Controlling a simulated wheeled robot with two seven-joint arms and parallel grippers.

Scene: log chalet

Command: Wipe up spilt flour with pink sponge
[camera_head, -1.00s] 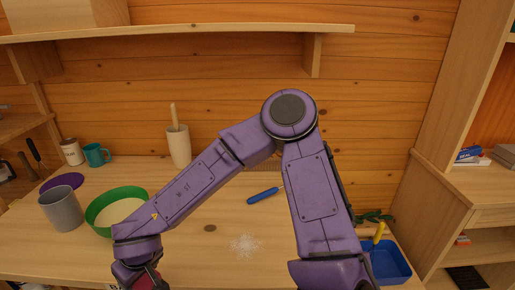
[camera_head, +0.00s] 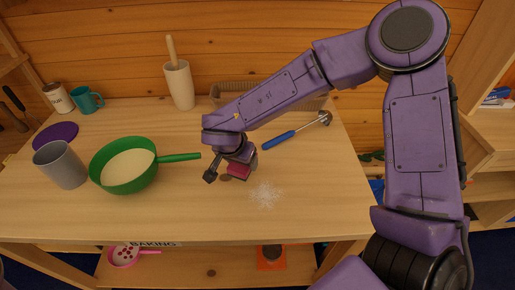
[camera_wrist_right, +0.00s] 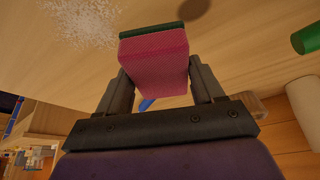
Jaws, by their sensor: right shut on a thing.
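The spilt flour (camera_head: 266,194) is a white speckled patch on the wooden worktop, and it also shows at the top left of the right wrist view (camera_wrist_right: 85,20). My right gripper (camera_head: 228,170) is shut on the pink sponge (camera_head: 239,171), just left of the flour in the head view. In the right wrist view the sponge (camera_wrist_right: 155,55) sits between the two fingers (camera_wrist_right: 162,88), with a dark green layer on its far side. The sponge is beside the flour, not over it; I cannot tell whether it touches the worktop. My left gripper is not in view.
A green pan (camera_head: 125,182) with pale contents stands left, its handle pointing towards my right gripper. A blue-handled tool (camera_head: 284,139) lies behind the flour.

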